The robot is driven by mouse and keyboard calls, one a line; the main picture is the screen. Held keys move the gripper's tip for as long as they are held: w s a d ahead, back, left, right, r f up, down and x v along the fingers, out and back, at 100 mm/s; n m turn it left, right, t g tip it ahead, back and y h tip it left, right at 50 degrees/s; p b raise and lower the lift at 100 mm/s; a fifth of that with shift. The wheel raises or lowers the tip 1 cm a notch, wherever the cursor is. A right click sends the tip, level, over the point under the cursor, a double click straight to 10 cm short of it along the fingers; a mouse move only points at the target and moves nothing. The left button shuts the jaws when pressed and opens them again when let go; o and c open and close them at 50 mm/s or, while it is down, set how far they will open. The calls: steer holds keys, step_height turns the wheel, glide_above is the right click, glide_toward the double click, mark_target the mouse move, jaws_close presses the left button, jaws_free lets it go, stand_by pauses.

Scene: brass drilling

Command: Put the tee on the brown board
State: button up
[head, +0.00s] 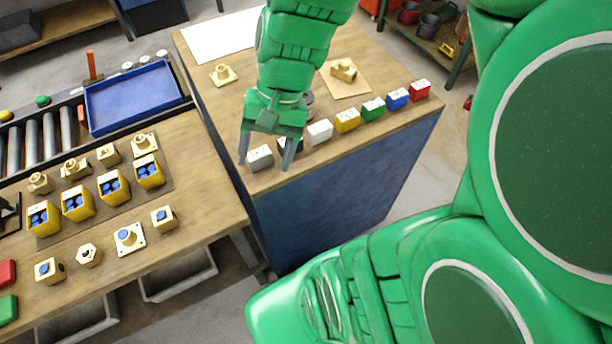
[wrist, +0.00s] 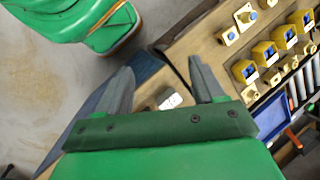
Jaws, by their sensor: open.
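A brass fitting (head: 343,71) that looks like the tee lies on a light brown square board (head: 356,91) at the back of the right-hand table. The board's edges show around it. My gripper (head: 264,164) is open and points down at the near left corner of that table, well apart from the fitting and board. Its fingers are around or just above a grey-white block (head: 260,156); contact cannot be told. The wrist view shows both open fingers (wrist: 162,67) and a pale block with dark dots (wrist: 170,101) between them. I cannot make out the tee or board in the wrist view.
White, yellow, green, blue and red blocks (head: 372,108) line the table's front edge. A flanged brass piece (head: 223,75) and a white sheet (head: 218,38) lie behind. The left bench holds several brass fittings, yellow boxes (head: 113,187) and a blue tray (head: 134,97).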

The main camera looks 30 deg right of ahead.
steer(key=s+d+r+n+h, duration=0.1)
steer(key=s+d+n+h, duration=0.2)
steer(key=s, duration=0.6)
steer(key=shift+r+n+h, duration=0.35)
steer(key=shift+n+h, duration=0.35)
steer(key=shift+n, duration=0.4)
